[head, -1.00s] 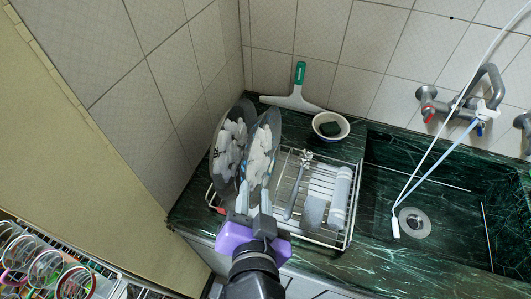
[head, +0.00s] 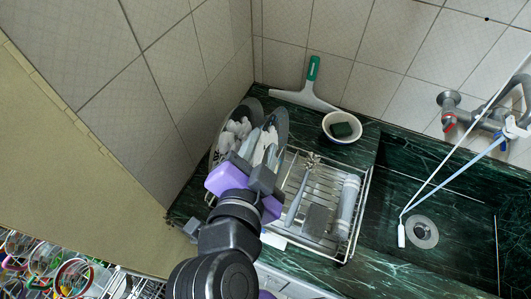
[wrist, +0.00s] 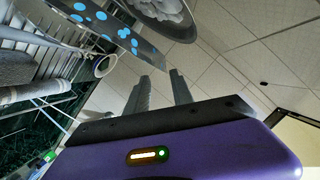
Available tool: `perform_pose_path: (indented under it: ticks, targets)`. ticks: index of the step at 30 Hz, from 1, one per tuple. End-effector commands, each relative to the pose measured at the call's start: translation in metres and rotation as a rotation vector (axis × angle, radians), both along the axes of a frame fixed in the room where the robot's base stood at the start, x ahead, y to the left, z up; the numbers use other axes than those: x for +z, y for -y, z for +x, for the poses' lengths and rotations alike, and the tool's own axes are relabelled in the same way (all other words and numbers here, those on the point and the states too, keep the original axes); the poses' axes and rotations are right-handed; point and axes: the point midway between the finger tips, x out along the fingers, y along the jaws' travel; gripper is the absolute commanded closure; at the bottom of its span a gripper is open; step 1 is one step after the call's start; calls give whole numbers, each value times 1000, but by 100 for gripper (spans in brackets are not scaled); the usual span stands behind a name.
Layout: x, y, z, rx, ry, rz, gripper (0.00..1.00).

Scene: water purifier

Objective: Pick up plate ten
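Two large plates stand on edge in the dish rack (head: 362,190). The left plate (head: 238,115) is grey with a pale pattern; the right plate (head: 280,118) has a grey rim and pale pattern. I cannot tell which is plate ten. In the wrist view, a blue-dotted plate edge (wrist: 100,25) and a grey patterned plate (wrist: 172,18) show at the top. My gripper (head: 257,155), with its purple body, covers the plates' lower parts in the head view. In the wrist view its two fingers (wrist: 160,90) are apart with nothing between them, short of the plates.
A bowl (head: 354,124) with a dark green sponge and a squeegee (head: 305,95) stand behind the rack. Utensils lie in the rack's right half. The sink (head: 450,240) and tap are at the right; tiled wall rises close at left. Glasses (head: 45,258) are at lower left.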

Motion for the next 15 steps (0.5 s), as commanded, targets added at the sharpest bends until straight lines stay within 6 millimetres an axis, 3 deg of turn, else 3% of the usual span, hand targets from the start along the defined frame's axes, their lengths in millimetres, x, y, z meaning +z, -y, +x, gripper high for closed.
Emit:
perform_pose_path:
  ticks: [15]
  targets:
    - [-10, 5, 58, 0, -2, -1, 72]
